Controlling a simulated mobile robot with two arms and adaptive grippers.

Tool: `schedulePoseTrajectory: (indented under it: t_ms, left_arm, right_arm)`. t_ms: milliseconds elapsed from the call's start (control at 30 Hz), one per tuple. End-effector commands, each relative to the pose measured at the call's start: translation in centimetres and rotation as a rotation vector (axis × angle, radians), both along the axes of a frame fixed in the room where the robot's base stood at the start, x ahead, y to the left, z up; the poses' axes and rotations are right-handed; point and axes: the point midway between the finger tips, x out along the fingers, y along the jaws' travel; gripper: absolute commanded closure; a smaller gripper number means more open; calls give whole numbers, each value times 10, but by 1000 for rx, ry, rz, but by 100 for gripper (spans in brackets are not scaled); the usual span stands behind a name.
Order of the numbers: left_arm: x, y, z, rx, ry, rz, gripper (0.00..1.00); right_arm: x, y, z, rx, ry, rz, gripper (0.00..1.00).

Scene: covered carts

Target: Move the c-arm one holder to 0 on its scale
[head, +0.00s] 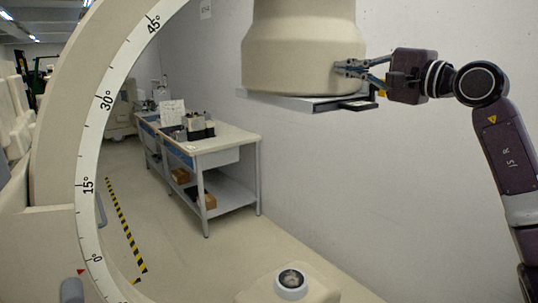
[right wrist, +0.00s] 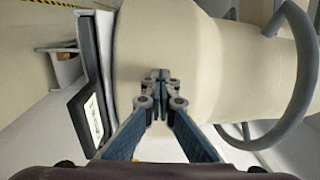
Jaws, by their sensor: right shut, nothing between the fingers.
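The c-arm (head: 50,140) is a large cream arc at the left of the head view. Its white inner scale (head: 88,165) reads 0, 15, 30 and 45 degrees going up. A small red pointer (head: 80,271) sits at the scale's outer edge, slightly below the 0 label. A cream cylindrical head (head: 300,45) hangs at the top centre and fills much of the right wrist view (right wrist: 200,65). My right gripper (head: 342,68) is shut and empty, its fingertips at the cylinder's right side; contact is unclear. My left gripper is out of view.
A flat grey plate (head: 290,101) lies under the cylinder. A grey curved handle (right wrist: 304,70) shows in the wrist view. A worktable (head: 225,136) with small items stands behind the arc. A cream unit with a round knob (head: 291,281) is at bottom centre. The white wall is close behind.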

Motion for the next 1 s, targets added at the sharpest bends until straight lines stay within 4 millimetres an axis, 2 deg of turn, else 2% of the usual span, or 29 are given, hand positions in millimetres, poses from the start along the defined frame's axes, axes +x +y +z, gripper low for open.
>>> schedulePoseTrajectory:
  t_ms: [267, 1000]
  left_arm:
    - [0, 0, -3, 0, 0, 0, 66]
    - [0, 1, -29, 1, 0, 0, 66]
  right_arm:
    - [-1, 0, -6, -3, 7, 2, 100]
    - [-45, -35, -5, 0, 1, 0, 100]
